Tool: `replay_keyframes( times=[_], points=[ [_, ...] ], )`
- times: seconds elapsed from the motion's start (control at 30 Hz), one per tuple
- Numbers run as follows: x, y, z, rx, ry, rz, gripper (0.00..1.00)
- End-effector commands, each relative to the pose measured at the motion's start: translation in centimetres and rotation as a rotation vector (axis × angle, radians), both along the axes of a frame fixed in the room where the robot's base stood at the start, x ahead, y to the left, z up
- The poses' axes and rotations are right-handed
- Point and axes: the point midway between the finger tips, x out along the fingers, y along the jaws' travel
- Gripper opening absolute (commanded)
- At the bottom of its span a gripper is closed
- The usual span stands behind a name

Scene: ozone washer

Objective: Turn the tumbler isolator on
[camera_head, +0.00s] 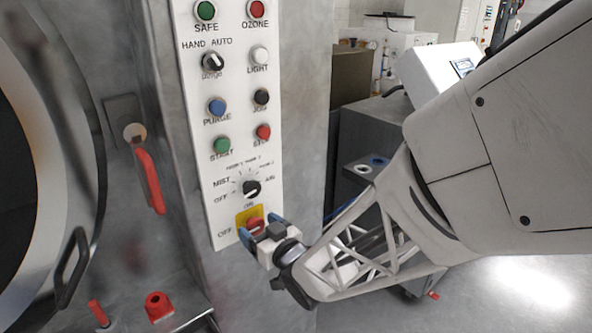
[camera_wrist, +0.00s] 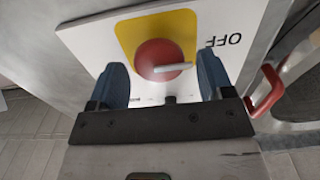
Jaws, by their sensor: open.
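The tumbler isolator is a red rotary knob on a yellow plate (camera_head: 243,214), low on the white control panel, with an OFF label at its left. In the wrist view the red knob (camera_wrist: 160,58) shows a pale bar pointing to the right, towards the OFF label, which appears upside down there. My gripper (camera_head: 262,238) is at the isolator, partly covering the knob in the head view. In the wrist view its two blue fingers (camera_wrist: 162,85) are open, one on each side of the knob's lower part. I cannot tell whether they touch it.
The white control panel (camera_head: 240,110) carries several buttons and selector knobs above the isolator. A black selector knob (camera_head: 251,188) is just above it. A red lever (camera_head: 149,178) sticks out at the left, and a red fitting (camera_head: 158,306) stands at lower left.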

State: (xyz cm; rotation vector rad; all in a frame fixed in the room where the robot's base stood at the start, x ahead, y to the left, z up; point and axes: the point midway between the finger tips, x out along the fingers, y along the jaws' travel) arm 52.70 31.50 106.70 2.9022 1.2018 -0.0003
Motion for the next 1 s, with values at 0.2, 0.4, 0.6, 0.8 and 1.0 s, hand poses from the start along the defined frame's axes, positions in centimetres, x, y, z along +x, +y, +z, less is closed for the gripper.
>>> replay_keyframes(
  times=[0.2, 0.4, 0.6, 0.8, 1.0],
  points=[
    [0.59, 0.59, -0.01, 0.000, 0.000, 0.000, 0.74],
    [0.63, 0.63, 0.00, 0.000, 0.000, 0.000, 0.74],
    [0.62, 0.62, -0.01, 0.000, 0.000, 0.000, 0.61],
    [0.61, 0.62, -0.01, 0.000, 0.000, 0.000, 0.31],
    [0.62, 0.62, -0.02, 0.004, 0.004, 0.000, 0.27]
  ],
)
